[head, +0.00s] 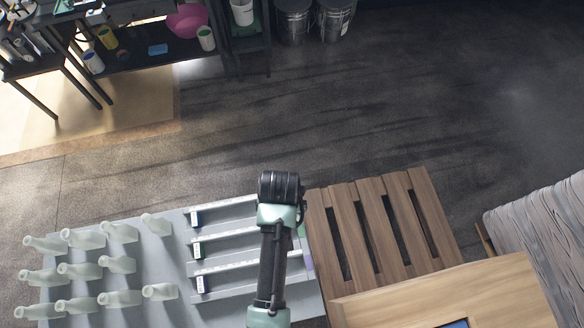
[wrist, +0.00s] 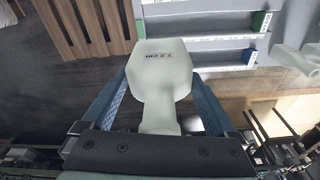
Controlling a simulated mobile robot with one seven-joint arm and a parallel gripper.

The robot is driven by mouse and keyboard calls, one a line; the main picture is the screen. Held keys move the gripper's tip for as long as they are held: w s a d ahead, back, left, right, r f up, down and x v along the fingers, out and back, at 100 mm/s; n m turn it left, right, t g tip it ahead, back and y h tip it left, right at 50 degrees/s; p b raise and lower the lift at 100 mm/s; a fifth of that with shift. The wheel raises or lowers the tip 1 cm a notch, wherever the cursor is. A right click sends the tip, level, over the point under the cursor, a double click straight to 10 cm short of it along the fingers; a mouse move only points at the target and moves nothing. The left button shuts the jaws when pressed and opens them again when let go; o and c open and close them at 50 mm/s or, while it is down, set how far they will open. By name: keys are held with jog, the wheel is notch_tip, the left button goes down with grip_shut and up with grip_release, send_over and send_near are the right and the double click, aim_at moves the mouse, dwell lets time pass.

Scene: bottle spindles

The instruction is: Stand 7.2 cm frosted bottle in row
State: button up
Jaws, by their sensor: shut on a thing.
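My gripper (wrist: 160,92) is shut on a frosted bottle (wrist: 165,68) marked "7.2 cm". In the wrist view its pale, faceted base faces the camera and its neck runs down between the two blue fingers. The held bottle is not visible in the head view, where my arm covers that area. Three pale rails (head: 230,235) with dark labels at their left ends lie on the grey table (head: 180,245). The wrist view shows part of the rails (wrist: 200,32), beyond the bottle, with a green and a blue label.
A slatted wooden stand (head: 345,235) and a wooden table (head: 440,295) are at the right. Open floor (head: 330,120) lies behind.

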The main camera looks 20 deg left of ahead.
jog(key=shift+s+a+f, duration=0.15)
jog(key=shift+a+f, duration=0.1)
jog(key=shift+f, duration=2.3)
notch_tip(320, 180, down, 14)
jog(key=b, duration=1.2)
jog(key=shift+d+r+b, duration=0.1)
jog(key=shift+r+b, duration=0.15)
jog(key=shift+b, duration=0.05)
jog(key=shift+w+d, duration=0.2)
jog(key=shift+f, duration=0.15)
jog(key=o, duration=1.4)
jog(key=shift+s, duration=0.1)
notch_tip(320, 180, up, 8)
jog(key=p, duration=0.8)
